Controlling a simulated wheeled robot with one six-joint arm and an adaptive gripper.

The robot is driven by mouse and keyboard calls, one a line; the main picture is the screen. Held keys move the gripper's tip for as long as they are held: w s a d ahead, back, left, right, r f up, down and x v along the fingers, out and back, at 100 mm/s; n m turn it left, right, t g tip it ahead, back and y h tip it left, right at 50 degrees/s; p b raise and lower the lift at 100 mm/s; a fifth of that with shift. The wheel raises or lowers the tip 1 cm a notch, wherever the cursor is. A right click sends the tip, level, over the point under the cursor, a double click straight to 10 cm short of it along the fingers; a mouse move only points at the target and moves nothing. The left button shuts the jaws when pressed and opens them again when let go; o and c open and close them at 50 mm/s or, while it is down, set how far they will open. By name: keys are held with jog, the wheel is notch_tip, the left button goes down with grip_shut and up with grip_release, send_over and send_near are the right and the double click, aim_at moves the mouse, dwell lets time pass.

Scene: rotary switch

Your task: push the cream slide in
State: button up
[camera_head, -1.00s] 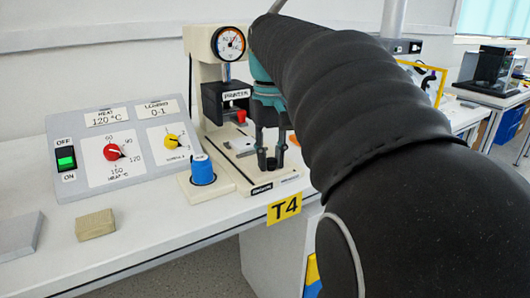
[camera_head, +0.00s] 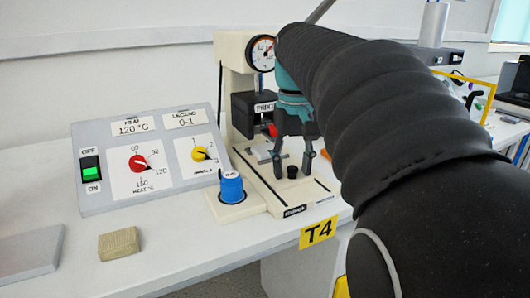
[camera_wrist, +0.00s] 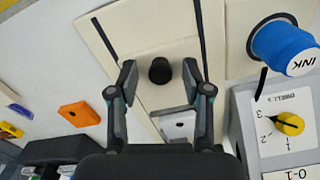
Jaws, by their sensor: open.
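The cream slide (camera_head: 275,188) lies in the base of the cream printer (camera_head: 231,65), between two dark rails. Its black knob (camera_head: 292,172) stands up near the front end; the wrist view shows the knob (camera_wrist: 160,70) from above. A small pale plate (camera_wrist: 178,126) lies on the slide behind the knob. My gripper (camera_head: 292,167) is open and points down over the slide. In the wrist view its two fingers (camera_wrist: 159,80) stand on either side of the knob, with a gap on each side. Nothing is held.
The blue ink knob (camera_head: 231,187) stands close left of the printer base. A grey sloped panel (camera_head: 150,200) with red and yellow dials and a lit green switch is further left. A wooden block (camera_head: 118,244) lies in front of it. An orange piece (camera_wrist: 75,113) lies beside the printer.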

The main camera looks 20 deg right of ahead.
notch_tip(320, 180, up, 12)
dwell(0.6)
jog(key=shift+f, duration=0.1)
